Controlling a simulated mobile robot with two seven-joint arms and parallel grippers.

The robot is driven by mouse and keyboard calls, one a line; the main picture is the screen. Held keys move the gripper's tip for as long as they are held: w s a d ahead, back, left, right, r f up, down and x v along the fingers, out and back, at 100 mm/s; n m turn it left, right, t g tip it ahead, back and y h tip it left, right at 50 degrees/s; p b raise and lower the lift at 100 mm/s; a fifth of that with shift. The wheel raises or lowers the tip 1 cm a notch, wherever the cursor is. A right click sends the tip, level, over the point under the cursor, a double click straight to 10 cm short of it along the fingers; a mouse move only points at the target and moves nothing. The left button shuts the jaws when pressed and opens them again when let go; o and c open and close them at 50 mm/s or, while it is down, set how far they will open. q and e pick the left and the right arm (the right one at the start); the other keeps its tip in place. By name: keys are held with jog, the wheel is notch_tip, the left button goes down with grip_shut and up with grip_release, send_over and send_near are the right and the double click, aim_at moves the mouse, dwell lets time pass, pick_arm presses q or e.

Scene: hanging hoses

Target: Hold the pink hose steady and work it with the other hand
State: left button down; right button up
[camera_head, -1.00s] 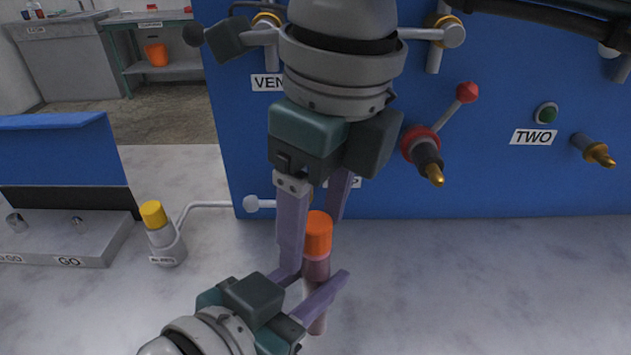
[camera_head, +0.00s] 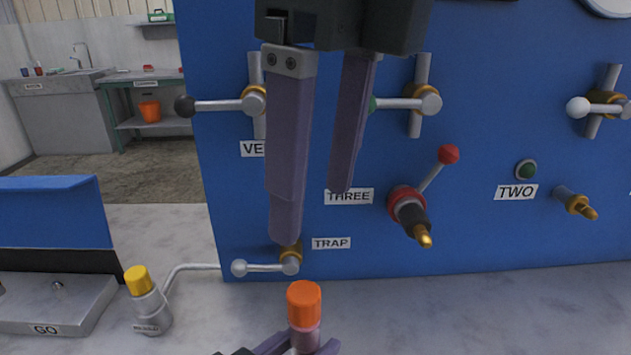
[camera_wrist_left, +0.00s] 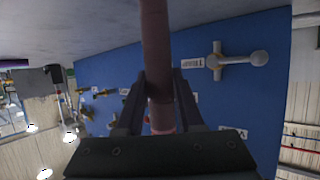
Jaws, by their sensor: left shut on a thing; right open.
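The pink hose (camera_head: 305,338) stands upright at the bottom of the head view, with an orange end (camera_head: 304,300) on top. My left gripper (camera_head: 302,347) is shut on the hose just below the orange end; most of this gripper is cut off by the lower edge. In the left wrist view the hose (camera_wrist_left: 155,40) runs between the fingers of my left gripper (camera_wrist_left: 160,78). My right gripper (camera_head: 312,215) hangs from the top, open and empty, its fingers pointing down, above the orange end and apart from it.
A blue panel (camera_head: 520,235) with valve handles, a red-knobbed lever (camera_head: 447,155) and brass-tipped nozzles stands behind. A yellow-capped bottle (camera_head: 148,300) stands at the left near a grey GO block (camera_head: 45,312). The pale worktop (camera_head: 480,320) to the right is clear.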

aim_at(304, 292)
jog(key=f, duration=0.7)
jog(key=a+f, duration=0.1)
jog(key=f, duration=0.3)
jog(key=shift+w+a+f, duration=0.1)
jog(key=shift+w+f, duration=0.25)
jog(key=shift+w, duration=0.05)
grip_shut()
grip_release()
jog(key=shift+s+d+r+t+y, duration=1.1)
jog(key=shift+d+r, duration=0.75)
jog(key=shift+r, duration=3.6)
jog(key=x, duration=1.1)
jog(key=shift+s+a+f, duration=0.25)
jog(key=shift+s+f, duration=0.05)
